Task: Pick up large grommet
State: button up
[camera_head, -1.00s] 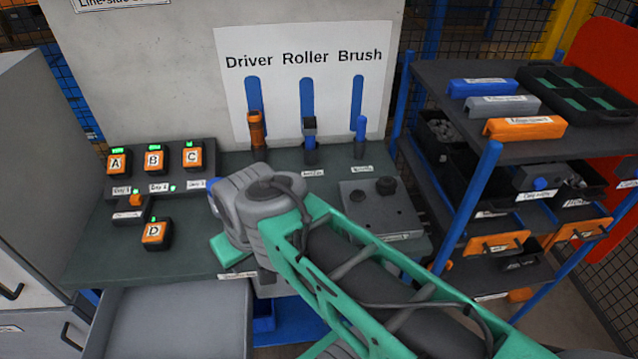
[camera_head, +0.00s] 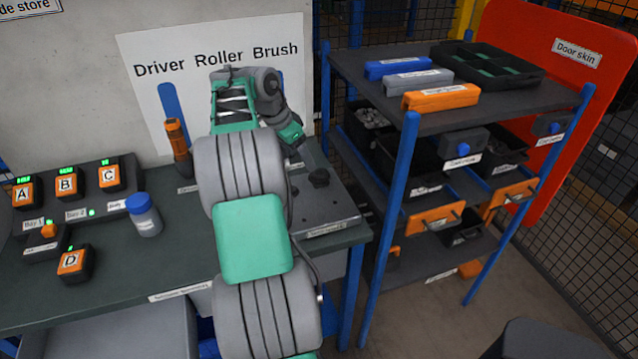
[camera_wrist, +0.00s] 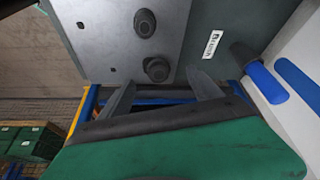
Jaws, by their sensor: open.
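Two dark round pieces, which look like grommets, stand on a grey plate (camera_wrist: 105,35) in the wrist view. One is the upper piece (camera_wrist: 145,22) and the other the lower piece (camera_wrist: 156,68); I cannot tell for sure which is the large grommet. In the head view one dark piece (camera_head: 319,177) shows on the plate (camera_head: 335,208); my arm hides the rest. My gripper (camera_wrist: 161,79) is open and empty, its two fingers apart below the lower piece in the wrist view. In the head view the gripper (camera_head: 297,150) is partly hidden above the plate.
A blue-capped bottle (camera_head: 144,215) stands on the bench left of my arm. An orange-handled driver (camera_head: 178,145) stands by the board. The blue brush handle (camera_wrist: 266,82) is right of the plate in the wrist view. A shelf rack (camera_head: 400,170) stands close on the right.

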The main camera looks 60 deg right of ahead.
aim_at(316, 173)
jog(key=shift+s+d+f+m, duration=0.6)
jog(key=shift+s+d+f, duration=0.35)
jog(key=shift+s+f, duration=0.1)
jog(key=x, duration=0.6)
jog(key=shift+w+f, duration=0.1)
jog(key=shift+f, duration=0.05)
jog(key=c, duration=1.5)
jog(key=r, duration=0.4)
jog(key=shift+a+b, duration=0.25)
jog(key=shift+b, duration=0.15)
jog(key=shift+c, duration=0.2)
jog(key=s+a+r+b, duration=0.1)
jog(key=s+a+r, duration=0.5)
jog(key=a+r, duration=0.3)
jog(key=a, duration=0.3)
jog(key=shift+s+b, duration=0.2)
jog(key=shift+b, duration=0.1)
